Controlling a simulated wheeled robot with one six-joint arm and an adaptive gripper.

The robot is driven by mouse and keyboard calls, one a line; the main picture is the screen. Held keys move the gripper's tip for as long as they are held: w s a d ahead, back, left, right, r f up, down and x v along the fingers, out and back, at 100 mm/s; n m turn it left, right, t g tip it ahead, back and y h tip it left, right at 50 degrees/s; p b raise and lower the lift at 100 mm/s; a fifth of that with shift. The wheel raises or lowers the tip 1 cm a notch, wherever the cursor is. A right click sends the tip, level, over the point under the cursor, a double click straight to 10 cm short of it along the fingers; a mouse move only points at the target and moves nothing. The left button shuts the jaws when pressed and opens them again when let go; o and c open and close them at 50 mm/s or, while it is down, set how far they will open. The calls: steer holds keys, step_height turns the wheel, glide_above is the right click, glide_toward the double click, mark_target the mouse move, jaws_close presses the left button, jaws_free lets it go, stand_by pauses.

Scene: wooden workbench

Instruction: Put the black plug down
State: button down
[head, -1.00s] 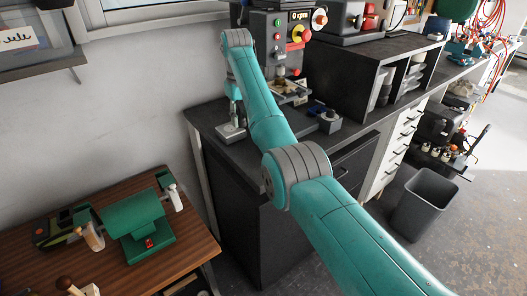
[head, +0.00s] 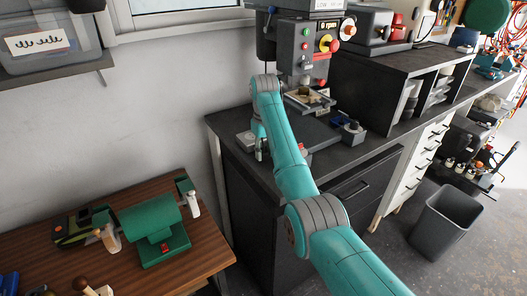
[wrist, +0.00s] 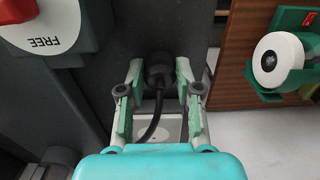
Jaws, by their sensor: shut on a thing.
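The black plug (wrist: 158,68) is between my gripper's two fingertips in the wrist view, with its black cable (wrist: 157,112) curving down toward the palm. My gripper (wrist: 157,80) is shut on it. In the head view my gripper (head: 262,150) points down at the left front part of the dark workbench (head: 318,133), and the plug is too small and hidden there to make out. The plug lies against a dark background in the wrist view. I cannot tell whether it touches the bench.
A pale metal plate (head: 246,140) lies on the bench just left of my gripper. A machine with buttons (head: 308,48) stands behind. A blue-grey small block (head: 351,133) sits to the right. A lower wooden table (head: 190,258) with green tools stands at left.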

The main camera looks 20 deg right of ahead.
steer(key=shift+f, duration=0.65)
steer(key=c, duration=0.8)
jaws_free()
